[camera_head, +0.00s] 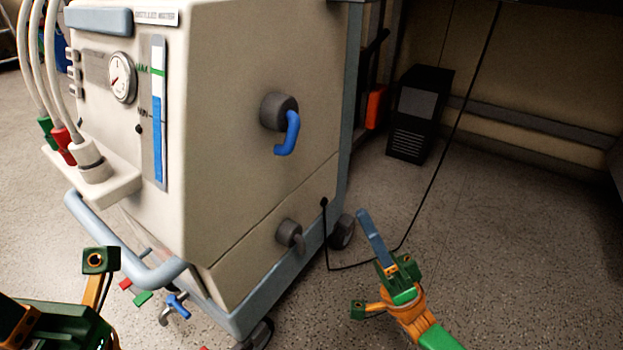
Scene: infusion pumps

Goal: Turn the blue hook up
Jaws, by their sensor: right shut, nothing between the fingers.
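The blue hook (289,133) is a bent handle on a dark grey round knob (275,110), on the beige side panel of the machine (235,150). It hangs downward, with its lower end bent to the left. My right gripper (362,214) is below and to the right of the hook, well apart from it. Its fingers are together, point up and left, and hold nothing. Part of my left gripper's wrist and mount (98,262) shows at the lower left; its fingertips cannot be seen.
A smaller grey knob (289,234) sits lower on the side panel. A black cable (411,222) runs from the machine across the floor behind my right gripper. A grey-blue rail (130,255) curves round the machine's front. A black box (419,112) stands at the back. Floor at right is clear.

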